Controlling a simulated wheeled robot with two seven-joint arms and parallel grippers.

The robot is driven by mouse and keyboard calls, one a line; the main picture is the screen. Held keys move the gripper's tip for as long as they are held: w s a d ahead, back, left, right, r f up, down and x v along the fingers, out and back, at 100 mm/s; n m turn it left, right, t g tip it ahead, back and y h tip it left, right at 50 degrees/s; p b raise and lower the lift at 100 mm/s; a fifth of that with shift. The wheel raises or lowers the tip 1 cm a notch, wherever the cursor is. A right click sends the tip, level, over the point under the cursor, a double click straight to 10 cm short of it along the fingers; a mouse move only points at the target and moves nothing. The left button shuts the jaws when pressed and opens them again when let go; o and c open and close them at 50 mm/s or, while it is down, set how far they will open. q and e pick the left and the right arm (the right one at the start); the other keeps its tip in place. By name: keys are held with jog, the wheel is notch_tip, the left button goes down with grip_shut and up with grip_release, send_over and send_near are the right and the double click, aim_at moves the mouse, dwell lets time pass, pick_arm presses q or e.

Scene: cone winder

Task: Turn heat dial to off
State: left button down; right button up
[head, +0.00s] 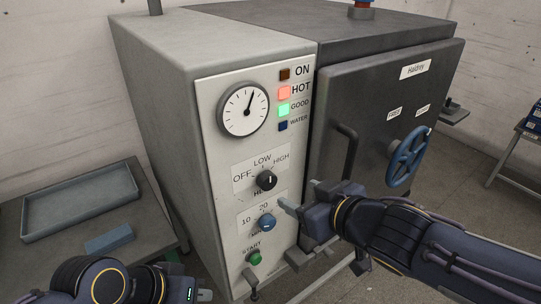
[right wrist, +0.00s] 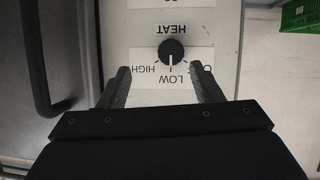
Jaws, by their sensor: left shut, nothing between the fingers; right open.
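The heat dial (head: 266,181) is a round black knob on the pale control panel, below the OFF, LOW and HIGH label. The right wrist view shows the dial (right wrist: 171,51) upside down, its white mark pointing about at LOW. My right gripper (head: 298,199) is open, just right of the dial in the head view. In the right wrist view its fingers (right wrist: 160,70) are spread either side of the dial's label, short of the knob, with nothing between them. My left gripper (head: 205,295) is shut and empty at the bottom edge, far below the dial.
A blue dial (head: 267,223) and a green START button (head: 254,258) sit below the heat dial. A gauge (head: 243,109) and lamps are above. The dark door (head: 380,110) has a blue handwheel (head: 408,156).

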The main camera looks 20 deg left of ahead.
aim_at(270, 182)
jog(key=shift+y, duration=0.4)
jog(key=b+x, duration=0.1)
jog(key=x, duration=0.1)
jog(key=b+x, duration=0.1)
jog(key=x, duration=0.2)
jog(key=s+a+b+x, duration=0.1)
jog(key=x, duration=0.1)
jog(key=shift+w+a+r+b, duration=0.15)
jog(key=shift+w+a+b, duration=0.15)
jog(key=shift+a, duration=0.1)
jog(key=shift+w+a, duration=0.25)
jog(key=shift+a, duration=0.05)
jog(key=c, duration=1)
jog(key=shift+n, duration=0.3)
